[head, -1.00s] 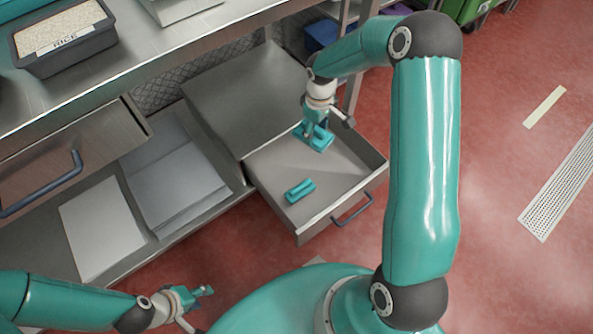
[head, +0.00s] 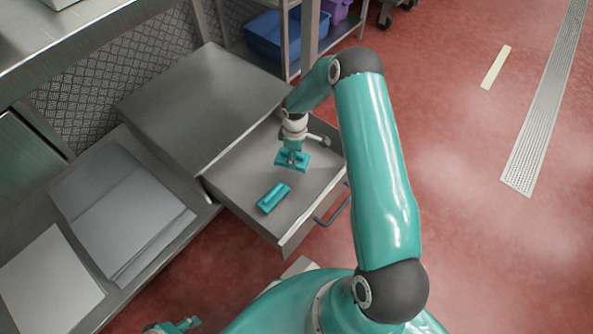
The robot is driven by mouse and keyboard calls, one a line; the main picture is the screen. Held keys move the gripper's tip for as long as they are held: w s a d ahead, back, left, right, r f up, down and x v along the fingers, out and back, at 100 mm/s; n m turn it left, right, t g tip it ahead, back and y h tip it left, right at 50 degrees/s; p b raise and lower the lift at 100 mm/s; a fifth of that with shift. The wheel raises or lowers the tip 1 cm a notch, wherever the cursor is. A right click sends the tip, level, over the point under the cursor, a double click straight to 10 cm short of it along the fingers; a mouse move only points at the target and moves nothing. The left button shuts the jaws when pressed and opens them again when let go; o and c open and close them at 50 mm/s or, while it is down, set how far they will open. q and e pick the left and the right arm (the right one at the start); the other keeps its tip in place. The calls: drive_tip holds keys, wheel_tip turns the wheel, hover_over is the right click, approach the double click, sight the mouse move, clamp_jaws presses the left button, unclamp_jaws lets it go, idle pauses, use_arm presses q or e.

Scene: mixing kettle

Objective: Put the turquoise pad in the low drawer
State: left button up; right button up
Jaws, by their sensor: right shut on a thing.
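My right gripper (head: 292,156) is over the drawer, pointing down and shut on a turquoise pad (head: 301,164). I cannot tell whether this pad touches the drawer floor. A second turquoise piece (head: 272,198) lies flat in the drawer, nearer the left front side and apart from the gripper. My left gripper (head: 184,325) is only partly in view at the bottom edge; its jaws are cut off.
The metal cabinet top (head: 205,95) is bare. Pale flat sheets (head: 115,205) lie on the low shelf to the left. A blue bin (head: 275,38) stands on a rack behind. The red floor at right is clear.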

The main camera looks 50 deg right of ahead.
wheel_tip(320, 180, down, 9)
drive_tip(key=shift+r+b, duration=0.1)
drive_tip(key=shift+b, duration=1.15)
drive_tip(key=o, duration=1.3)
drive_tip(key=shift+r, duration=0.2)
wheel_tip(320, 180, up, 10)
drive_tip(key=p, duration=0.4)
drive_tip(key=shift+r, duration=0.2)
drive_tip(key=shift+r+p, duration=0.3)
drive_tip(key=shift+r, duration=0.25)
